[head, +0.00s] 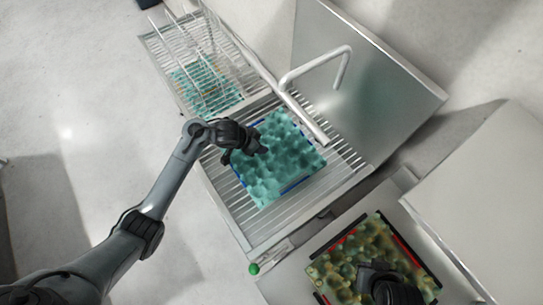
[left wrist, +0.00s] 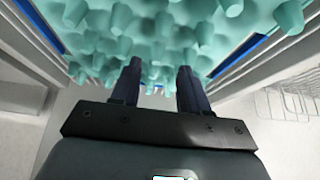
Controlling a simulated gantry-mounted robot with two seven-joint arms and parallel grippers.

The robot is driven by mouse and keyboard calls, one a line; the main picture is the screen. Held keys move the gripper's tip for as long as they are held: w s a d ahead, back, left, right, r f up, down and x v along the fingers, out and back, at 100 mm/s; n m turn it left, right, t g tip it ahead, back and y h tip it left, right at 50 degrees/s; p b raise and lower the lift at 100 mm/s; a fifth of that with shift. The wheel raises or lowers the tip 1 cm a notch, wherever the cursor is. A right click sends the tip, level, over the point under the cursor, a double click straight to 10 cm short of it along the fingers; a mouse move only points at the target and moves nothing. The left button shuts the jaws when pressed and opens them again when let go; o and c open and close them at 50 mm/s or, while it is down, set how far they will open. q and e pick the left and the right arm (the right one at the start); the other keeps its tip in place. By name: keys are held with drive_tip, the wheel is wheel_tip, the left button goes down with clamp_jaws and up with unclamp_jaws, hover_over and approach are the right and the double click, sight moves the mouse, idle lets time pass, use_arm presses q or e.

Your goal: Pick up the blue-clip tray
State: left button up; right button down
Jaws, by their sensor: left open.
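The blue-clip tray is a teal, bumpy egg tray (head: 280,165) with blue strips along two edges. It lies on a slatted metal rack in the middle of the head view. In the left wrist view the teal tray (left wrist: 160,30) fills the top, with a blue strip at each side. My left gripper (left wrist: 159,70) is open, its two dark fingers reaching to the tray's near edge. In the head view my left gripper (head: 262,148) is at the tray's upper-left edge. Whether the fingers touch the tray is unclear. A dark part, apparently my right gripper (head: 388,285), is over a yellowish tray.
The yellowish tray with red strips (head: 345,238) lies at lower right. Another teal tray (head: 205,85) sits under a wire frame (head: 190,50) at the back. A bent pale pipe (head: 345,68) and a metal panel (head: 385,90) stand right of the rack. A green knob (head: 254,268) is in front.

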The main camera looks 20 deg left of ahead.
sight(271, 154)
use_arm(q)
drive_tip(key=shift+b+x, duration=0.7)
drive_tip(key=shift+x, duration=1.95)
drive_tip(key=shift+d+r, duration=0.1)
drive_tip(key=shift+d, duration=0.05)
drive_tip(key=shift+c, duration=0.4)
clamp_jaws()
